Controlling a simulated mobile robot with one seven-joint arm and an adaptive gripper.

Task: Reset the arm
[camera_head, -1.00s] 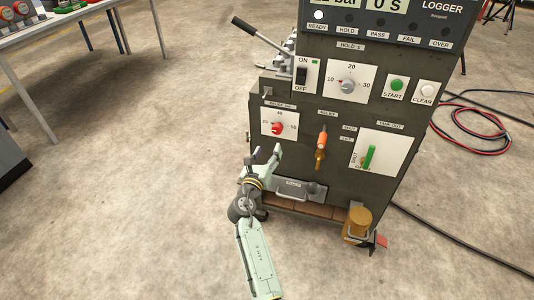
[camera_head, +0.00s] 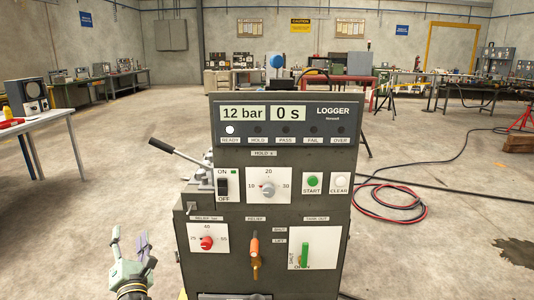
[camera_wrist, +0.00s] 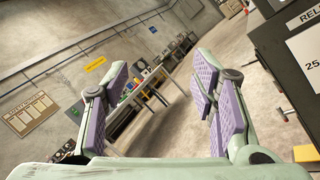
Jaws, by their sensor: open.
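My gripper (camera_head: 133,249) is at the lower left in the head view, fingers pointing up, left of the machine's lower front. In the wrist view my gripper (camera_wrist: 162,105) shows two purple-padded fingers wide apart with nothing between them. The dark grey logger machine (camera_head: 196,287) stands in the middle of the head view; its displays read 12 bar and 0 s, and the READY lamp (camera_head: 230,129) is lit white. In the wrist view the machine's dark side (camera_wrist: 283,65) is at the right, close to the right finger but apart from it.
A white-topped table (camera_head: 37,119) with gear stands at the left. A lever (camera_head: 178,150) juts left from the machine. Red and black hoses (camera_head: 385,205) lie on the floor to the right. The floor left of the machine is clear.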

